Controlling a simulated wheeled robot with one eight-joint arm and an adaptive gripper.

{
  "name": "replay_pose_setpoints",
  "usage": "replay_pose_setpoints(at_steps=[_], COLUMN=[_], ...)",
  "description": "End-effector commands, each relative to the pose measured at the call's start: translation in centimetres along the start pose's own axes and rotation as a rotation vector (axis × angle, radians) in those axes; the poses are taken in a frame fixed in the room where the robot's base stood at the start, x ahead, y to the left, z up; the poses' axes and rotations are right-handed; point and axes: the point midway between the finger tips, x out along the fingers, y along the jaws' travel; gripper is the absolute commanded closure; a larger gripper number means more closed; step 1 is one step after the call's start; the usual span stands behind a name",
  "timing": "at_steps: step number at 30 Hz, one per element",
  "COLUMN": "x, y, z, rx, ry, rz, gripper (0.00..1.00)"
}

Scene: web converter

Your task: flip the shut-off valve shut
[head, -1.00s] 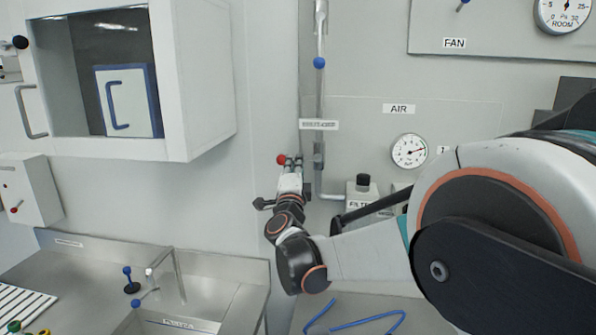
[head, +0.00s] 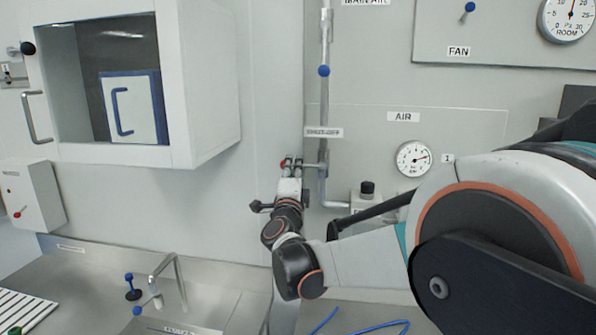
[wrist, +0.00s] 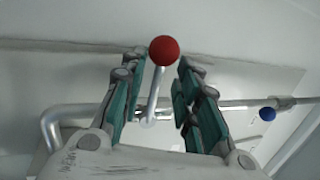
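The shut-off valve's lever ends in a red ball knob (wrist: 164,50), with a thin metal rod (wrist: 153,92) running down to the pipe in the wrist view. My gripper (wrist: 160,82) is open, with its teal-padded fingers on either side of the rod. Gaps show on both sides, and the ball stands between and beyond the fingertips. In the head view my gripper (head: 291,163) is at the pipe below the SHUT-OFF label (head: 323,132). There the red knob (head: 283,164) is mostly hidden by the fingers.
A vertical pipe (head: 325,100) carries a blue-knobbed lever (head: 323,71) above. A gauge (head: 413,158) and a black-capped filter unit (head: 367,190) are to the right. A wall cabinet (head: 205,90) juts out at left, above a steel sink counter (head: 215,290).

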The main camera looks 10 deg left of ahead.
Motion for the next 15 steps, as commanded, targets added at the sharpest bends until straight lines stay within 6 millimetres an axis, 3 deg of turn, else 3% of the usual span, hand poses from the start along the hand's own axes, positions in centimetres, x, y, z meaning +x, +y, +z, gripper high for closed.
replay_pose_setpoints(at_steps=[8,15], x=[-0.5,-4.3], y=[0.1,0.1], z=[-0.2,0.0], rx=[-0.001,0.0], ry=[0.005,0.001], rz=[-0.001,-0.001], gripper=[0.71,0.71])
